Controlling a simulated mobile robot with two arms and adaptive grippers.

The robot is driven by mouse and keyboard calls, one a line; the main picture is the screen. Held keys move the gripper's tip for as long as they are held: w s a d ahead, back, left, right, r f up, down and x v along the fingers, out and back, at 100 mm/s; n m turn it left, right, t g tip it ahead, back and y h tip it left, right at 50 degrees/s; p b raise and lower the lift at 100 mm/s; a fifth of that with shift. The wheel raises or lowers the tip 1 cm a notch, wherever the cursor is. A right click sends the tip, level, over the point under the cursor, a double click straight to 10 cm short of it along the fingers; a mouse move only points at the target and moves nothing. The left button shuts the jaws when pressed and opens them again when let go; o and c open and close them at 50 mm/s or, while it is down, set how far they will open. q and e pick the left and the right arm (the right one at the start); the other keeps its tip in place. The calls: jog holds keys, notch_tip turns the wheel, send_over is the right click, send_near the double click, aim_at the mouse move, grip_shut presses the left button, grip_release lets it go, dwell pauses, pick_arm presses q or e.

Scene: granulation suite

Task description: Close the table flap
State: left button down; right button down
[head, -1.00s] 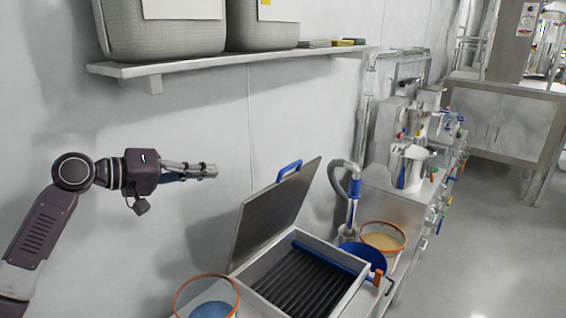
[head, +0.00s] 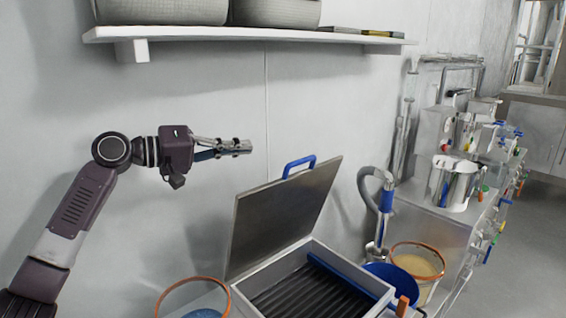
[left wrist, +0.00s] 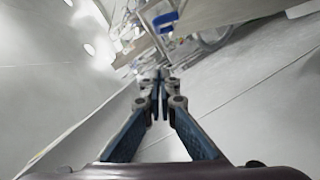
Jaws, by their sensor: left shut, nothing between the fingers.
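The table flap (head: 284,213) is a grey metal lid with a blue handle (head: 299,167) on its top edge. It stands raised, leaning back a little over the open box (head: 369,296) with dark slats inside. My left gripper (head: 250,147) is shut and empty, to the left of the handle and slightly higher in the head view, apart from it. In the left wrist view the closed fingertips (left wrist: 158,76) point toward a blue handle (left wrist: 165,19) near the top. My right gripper is not in view.
A wall shelf (head: 250,32) with large grey containers is above my left arm. An orange-rimmed container (head: 195,295) is left of the box. A blue bowl (head: 390,276), an orange-rimmed bucket (head: 420,262) and a hose (head: 384,195) are on the right. The wall is close behind.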

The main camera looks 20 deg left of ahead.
pick_arm(q)
jog(key=w+d+f+p, duration=0.1)
jog(key=d+p, duration=0.1)
jog(key=d, duration=0.1)
jog(key=w+d+p, duration=0.1)
jog(key=w+d, duration=0.1)
jog(key=d, duration=0.1)
jog(key=w+d+f+p, duration=0.1)
jog(key=d+p, duration=0.1)
jog(key=d, duration=0.1)
jog(key=shift+w+d+f+p, duration=0.1)
jog(key=shift+w+f+p, duration=0.05)
jog(key=shift+f+p, duration=0.15)
jog(key=shift+w+d+f, duration=0.1)
jog(key=shift+d+f, duration=0.05)
